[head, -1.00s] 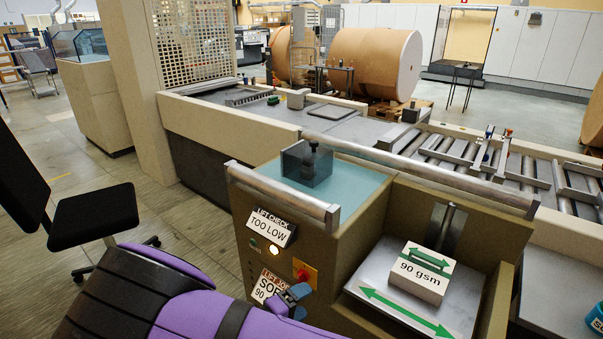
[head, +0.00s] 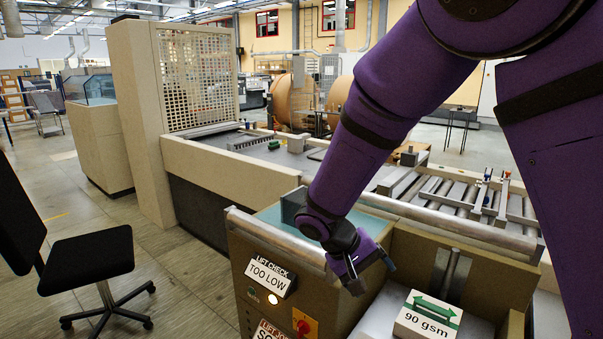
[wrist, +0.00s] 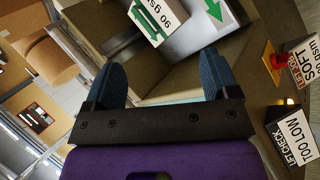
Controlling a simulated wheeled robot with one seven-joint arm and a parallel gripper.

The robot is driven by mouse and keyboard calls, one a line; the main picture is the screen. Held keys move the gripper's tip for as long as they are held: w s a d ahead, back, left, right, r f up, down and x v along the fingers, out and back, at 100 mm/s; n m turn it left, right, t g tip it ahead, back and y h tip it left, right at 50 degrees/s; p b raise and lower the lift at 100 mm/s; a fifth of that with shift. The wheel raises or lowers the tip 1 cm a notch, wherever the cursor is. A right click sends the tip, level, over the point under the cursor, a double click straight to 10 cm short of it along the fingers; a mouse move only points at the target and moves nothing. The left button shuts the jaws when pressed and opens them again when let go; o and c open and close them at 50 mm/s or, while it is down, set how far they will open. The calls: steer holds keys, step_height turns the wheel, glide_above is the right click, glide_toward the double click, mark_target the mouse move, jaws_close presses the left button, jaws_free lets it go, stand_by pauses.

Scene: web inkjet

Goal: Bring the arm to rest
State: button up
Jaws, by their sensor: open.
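My gripper (head: 372,274) is open and empty, hanging at the end of my raised purple arm. In the head view it is in front of the lift box (head: 345,262), near its top edge and to the right of the TOO LOW sign (head: 268,277). In the wrist view the two blue fingers stand wide apart, with nothing between the fingertips (wrist: 164,68). The white block marked 90 gsm (head: 427,316) lies in the lift's open bay, apart from the gripper. A lamp (head: 272,299) below the sign is lit.
A red knob on a yellow plate (head: 304,325) is on the box front. A metal bar (head: 277,239) runs along the box top. A black chair (head: 92,262) stands at the left, with free floor around it. Rollers (head: 465,203) lie behind the bay.

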steer(key=s+d+r+m+y, duration=0.1)
steer(key=s+d+r+y, duration=0.2)
steer(key=d+r, duration=0.4)
steer(key=s+d+r+t+y, duration=0.2)
steer(key=s+d+r, duration=0.2)
steer(key=s+r, duration=0.3)
steer(key=s+d+r+m+t+y, duration=0.1)
steer(key=s+d+r+t+y, duration=0.1)
steer(key=s+d+r, duration=0.3)
steer(key=s+r+t, duration=0.1)
steer(key=s+r, duration=0.2)
steer(key=s, duration=0.3)
steer(key=shift+d, duration=0.2)
